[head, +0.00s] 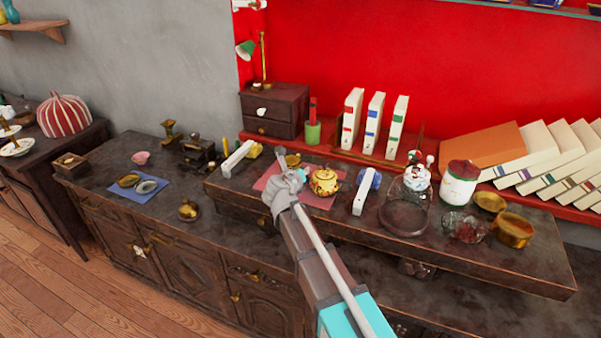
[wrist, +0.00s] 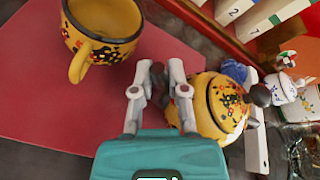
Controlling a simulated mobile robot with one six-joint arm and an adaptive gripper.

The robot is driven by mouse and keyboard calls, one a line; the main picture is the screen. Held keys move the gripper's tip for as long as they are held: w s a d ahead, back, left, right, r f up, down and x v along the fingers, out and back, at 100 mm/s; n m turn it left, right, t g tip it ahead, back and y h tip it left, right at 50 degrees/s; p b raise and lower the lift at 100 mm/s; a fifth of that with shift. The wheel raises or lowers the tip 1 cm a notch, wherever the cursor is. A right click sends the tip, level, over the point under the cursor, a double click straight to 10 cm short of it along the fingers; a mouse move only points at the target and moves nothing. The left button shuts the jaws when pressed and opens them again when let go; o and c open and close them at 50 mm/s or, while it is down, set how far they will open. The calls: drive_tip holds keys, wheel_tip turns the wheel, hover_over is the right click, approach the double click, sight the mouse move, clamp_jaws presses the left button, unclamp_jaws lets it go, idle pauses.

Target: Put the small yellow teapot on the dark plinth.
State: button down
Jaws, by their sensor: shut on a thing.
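The small yellow teapot (head: 324,181) has dark and red flower patterns and a lid with a dark knob. It stands upright at the right side of the red mat, close to my gripper. In the wrist view the teapot (wrist: 218,105) is just right of the fingers. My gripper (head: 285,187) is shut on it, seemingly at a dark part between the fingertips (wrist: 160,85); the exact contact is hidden. I cannot tell whether it is lifted. A dark round base (head: 403,219) to the right, under clear glass, looks like the plinth.
A patterned yellow cup (wrist: 103,30) stands on the red mat (wrist: 45,90) beside my gripper. A white book (head: 361,194), a white-blue pot (head: 417,178) and glassware (head: 464,227) stand to the right. Upright books (head: 375,118) line the back.

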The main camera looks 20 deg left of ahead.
drive_tip(key=c, duration=0.6)
unclamp_jaws()
drive_tip(key=shift+c, duration=0.2)
drive_tip(key=shift+r, duration=0.2)
drive_tip(key=p+v, duration=0.4)
drive_tip(key=v, duration=0.8)
drive_tip(key=shift+f, duration=0.1)
